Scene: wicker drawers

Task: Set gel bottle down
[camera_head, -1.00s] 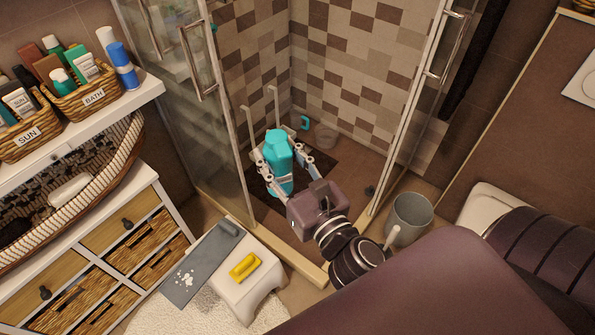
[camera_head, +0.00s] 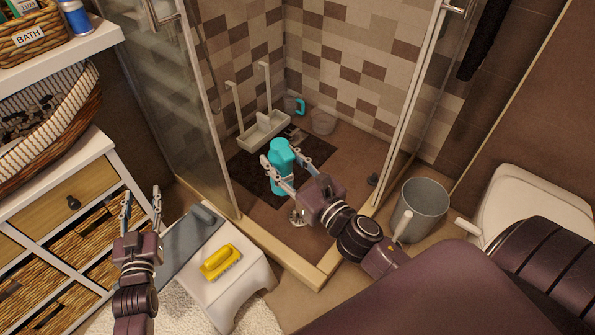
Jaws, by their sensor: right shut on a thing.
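The turquoise gel bottle (camera_head: 281,165) is in the shower opening, upright or slightly tilted. My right gripper (camera_head: 285,175) is shut on it, with a finger on each side. I cannot tell whether its base touches the dark mat (camera_head: 245,172) on the shower floor. My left gripper (camera_head: 141,205) is open and empty, in front of the wicker drawer unit and left of the stool.
A white stool (camera_head: 235,285) holds a yellow brush (camera_head: 220,262) and a grey cloth-like piece (camera_head: 188,245). A grey bin (camera_head: 422,207) stands right of the opening. Glass doors flank it.

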